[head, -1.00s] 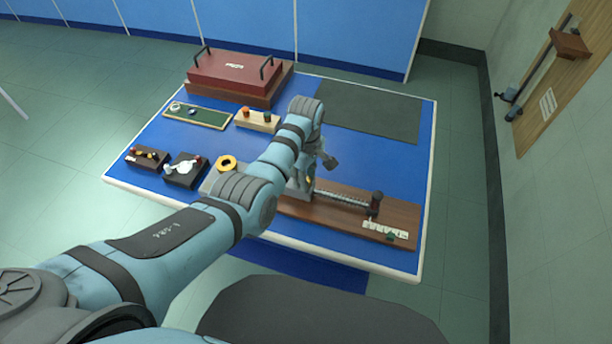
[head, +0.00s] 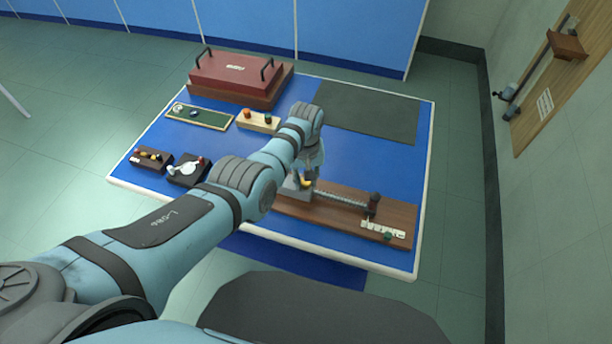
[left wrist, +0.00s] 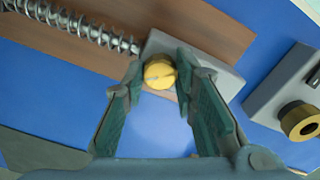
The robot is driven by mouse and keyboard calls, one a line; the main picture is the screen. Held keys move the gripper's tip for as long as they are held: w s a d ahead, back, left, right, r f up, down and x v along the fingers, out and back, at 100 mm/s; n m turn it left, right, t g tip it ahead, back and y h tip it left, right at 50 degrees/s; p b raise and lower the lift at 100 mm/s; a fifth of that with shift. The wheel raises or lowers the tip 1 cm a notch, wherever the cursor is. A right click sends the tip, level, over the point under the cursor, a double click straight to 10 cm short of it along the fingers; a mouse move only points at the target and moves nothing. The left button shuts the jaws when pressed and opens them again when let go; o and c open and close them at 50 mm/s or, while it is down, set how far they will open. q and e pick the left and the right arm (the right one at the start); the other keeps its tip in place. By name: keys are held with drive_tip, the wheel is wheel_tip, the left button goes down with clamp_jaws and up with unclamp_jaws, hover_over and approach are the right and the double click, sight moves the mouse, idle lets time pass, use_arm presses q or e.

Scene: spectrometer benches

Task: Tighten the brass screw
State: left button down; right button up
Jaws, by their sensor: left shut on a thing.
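The brass screw (left wrist: 160,73) has a round, slotted head and stands on a grey block (left wrist: 208,62) at one end of a wooden board (left wrist: 195,22). My left gripper (left wrist: 158,75) points at it with a fingertip on each side of the head, shut on it. In the head view the screw (head: 306,184) is a small yellow spot below my left gripper (head: 305,178), partly covered by the fingers. My right gripper is not in view.
A spring on a rod (head: 342,199) runs along the board beside the screw. Another grey block with a brass ring (left wrist: 300,122) stands close by. A red case (head: 235,78), small boards and a dark mat (head: 372,110) lie farther back on the blue table.

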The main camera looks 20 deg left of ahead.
use_arm(q)
drive_tip(key=m, duration=0.6)
drive_tip(key=shift+p, duration=0.3)
drive_tip(key=m, duration=0.7)
idle(0.3)
drive_tip(key=c, duration=1.3)
unclamp_jaws()
